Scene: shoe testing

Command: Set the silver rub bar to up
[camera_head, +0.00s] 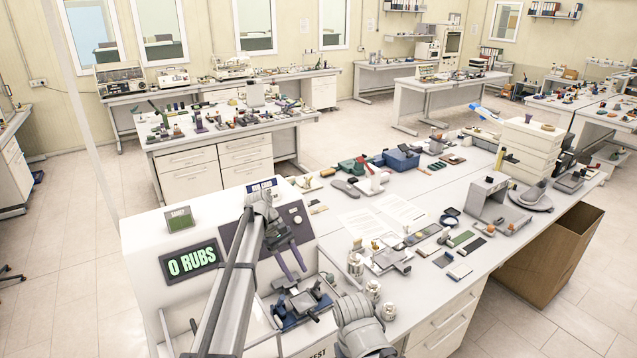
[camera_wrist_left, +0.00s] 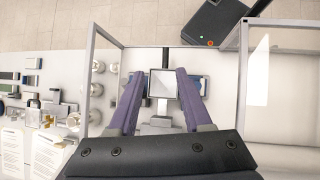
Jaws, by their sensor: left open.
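The rub tester is a white machine with a green "0 RUBS" display (camera_head: 191,263) at the lower left of the head view. My left gripper (camera_head: 296,276) has two purple fingers spread apart and pointing down over the tester's front bay. Just below the fingertips is a grey mechanism (camera_head: 303,302) on a blue base, which looks like the silver rub bar; its exact position is unclear. In the left wrist view, a pale square-topped part (camera_wrist_left: 162,83) lies between the open fingers, with no visible contact. My right gripper is not in view.
Clear guard panels (camera_wrist_left: 106,60) flank the bay. Several metal jars (camera_head: 355,265) stand right of the tester. The bench (camera_head: 330,215) holds papers, samples and tools further right. A cardboard box (camera_head: 550,255) stands on the floor at the right.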

